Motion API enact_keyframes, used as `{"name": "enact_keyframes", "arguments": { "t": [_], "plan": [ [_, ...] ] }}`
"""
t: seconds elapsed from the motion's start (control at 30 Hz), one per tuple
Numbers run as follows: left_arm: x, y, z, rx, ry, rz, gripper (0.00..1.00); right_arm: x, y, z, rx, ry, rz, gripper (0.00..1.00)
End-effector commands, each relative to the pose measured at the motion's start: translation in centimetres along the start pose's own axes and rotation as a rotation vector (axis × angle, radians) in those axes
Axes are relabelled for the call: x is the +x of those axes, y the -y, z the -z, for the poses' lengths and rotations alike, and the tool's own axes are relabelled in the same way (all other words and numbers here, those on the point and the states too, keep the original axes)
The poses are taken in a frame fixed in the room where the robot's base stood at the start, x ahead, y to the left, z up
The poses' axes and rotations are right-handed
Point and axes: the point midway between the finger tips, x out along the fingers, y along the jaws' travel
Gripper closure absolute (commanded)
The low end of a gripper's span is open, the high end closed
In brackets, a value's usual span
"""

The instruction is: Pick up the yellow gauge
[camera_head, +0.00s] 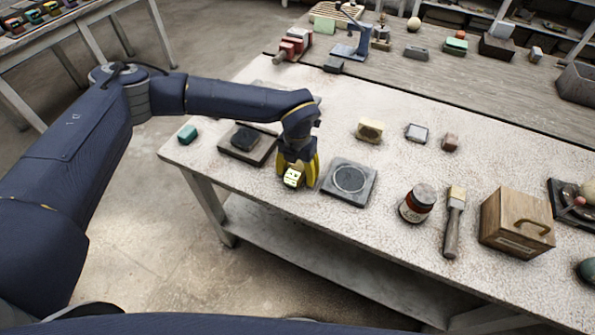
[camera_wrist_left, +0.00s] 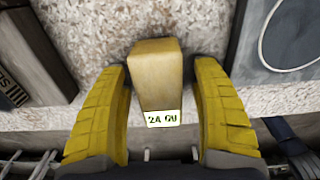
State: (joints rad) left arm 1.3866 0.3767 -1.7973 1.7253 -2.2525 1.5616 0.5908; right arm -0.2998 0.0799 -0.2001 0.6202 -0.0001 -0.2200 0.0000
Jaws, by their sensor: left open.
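A yellow block with a pale label reading "2A GU" (camera_wrist_left: 157,72), which looks like the yellow gauge, sits on the speckled table near its front edge. In the head view its pale labelled face (camera_head: 292,178) shows low between the fingers. My left gripper (camera_head: 297,170) points down over it. In the left wrist view the yellow fingers of the left gripper (camera_wrist_left: 160,95) stand open on either side of the block, with a narrow gap at each side. My right gripper is not in view.
A dark square plate with a ring (camera_head: 348,182) lies close to the right, and a dark block on a tray (camera_head: 246,143) to the left. Another yellowish block (camera_head: 370,130) stands farther back.

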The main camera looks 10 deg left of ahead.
Motion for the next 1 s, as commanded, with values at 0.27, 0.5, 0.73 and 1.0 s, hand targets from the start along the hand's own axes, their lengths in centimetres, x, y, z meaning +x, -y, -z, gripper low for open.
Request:
{"name": "enact_keyframes", "arguments": {
  "t": [0.27, 0.5, 0.73, 1.0],
  "plan": [
    [0.01, 0.01, 0.0, 0.0, 0.0, 0.0, 0.41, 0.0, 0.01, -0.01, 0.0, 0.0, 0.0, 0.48],
    [0.0, 0.01, -0.01, 0.0, 0.0, 0.0, 0.69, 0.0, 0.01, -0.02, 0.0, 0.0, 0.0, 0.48],
    [0.0, 0.0, 0.0, 0.0, 0.0, 0.0, 0.96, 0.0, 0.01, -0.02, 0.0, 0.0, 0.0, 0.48],
    [-0.04, 0.0, -0.01, 0.0, 0.0, 0.0, 1.0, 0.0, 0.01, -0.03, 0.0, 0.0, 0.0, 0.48]
  ]
}}
